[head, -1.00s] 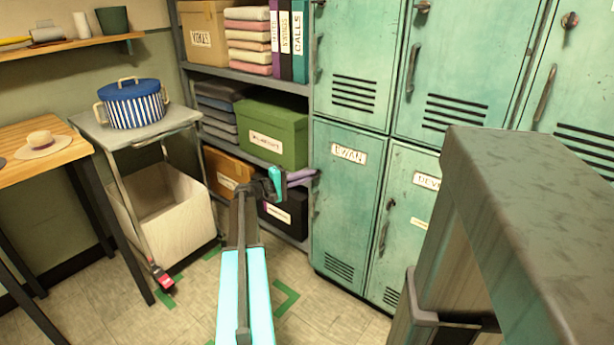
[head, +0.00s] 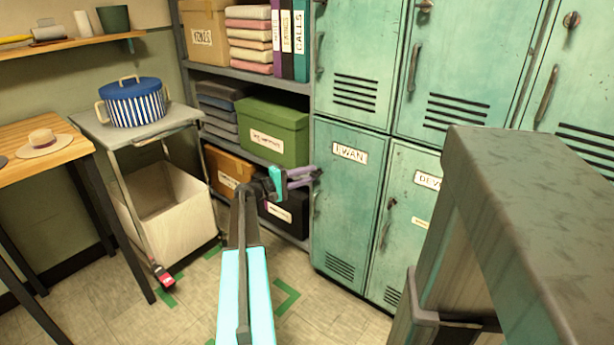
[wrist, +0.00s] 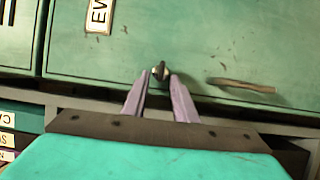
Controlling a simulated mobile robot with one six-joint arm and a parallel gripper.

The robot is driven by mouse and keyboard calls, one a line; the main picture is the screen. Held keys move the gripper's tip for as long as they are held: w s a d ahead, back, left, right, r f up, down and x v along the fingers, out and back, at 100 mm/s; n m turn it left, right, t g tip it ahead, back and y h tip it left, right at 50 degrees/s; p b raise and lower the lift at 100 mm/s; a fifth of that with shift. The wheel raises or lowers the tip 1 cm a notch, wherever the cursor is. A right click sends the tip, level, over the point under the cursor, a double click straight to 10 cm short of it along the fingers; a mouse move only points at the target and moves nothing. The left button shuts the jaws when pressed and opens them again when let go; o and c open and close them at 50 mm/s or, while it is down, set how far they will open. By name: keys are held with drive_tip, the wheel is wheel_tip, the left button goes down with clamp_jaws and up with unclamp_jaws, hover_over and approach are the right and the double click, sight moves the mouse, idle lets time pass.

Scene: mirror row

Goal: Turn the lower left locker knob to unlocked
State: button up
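The lower left locker (head: 345,215) is a worn green door with a white name label (head: 350,153). In the wrist view its small dark metal knob (wrist: 160,71) stands at the fingertips, its longer side running up and down the picture. My gripper (wrist: 161,78) has two purple fingers set apart, with the knob between or just beyond their tips. Narrow gaps seem to show on both sides; contact is unclear. In the head view my gripper (head: 314,177) reaches the door's left edge and hides the knob. No lock marking is readable.
The door's handle (wrist: 240,85) is right of the knob in the wrist view. A shelf with a green box (head: 272,132) and a black box (head: 285,212) stands left of the lockers. A grey post-like structure (head: 500,190) blocks the right foreground.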

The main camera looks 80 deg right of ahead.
drive_tip(key=p+v, duration=0.1)
drive_tip(key=v, duration=1.2)
drive_tip(key=shift+w+a, duration=0.25)
drive_tip(key=shift+w, duration=0.05)
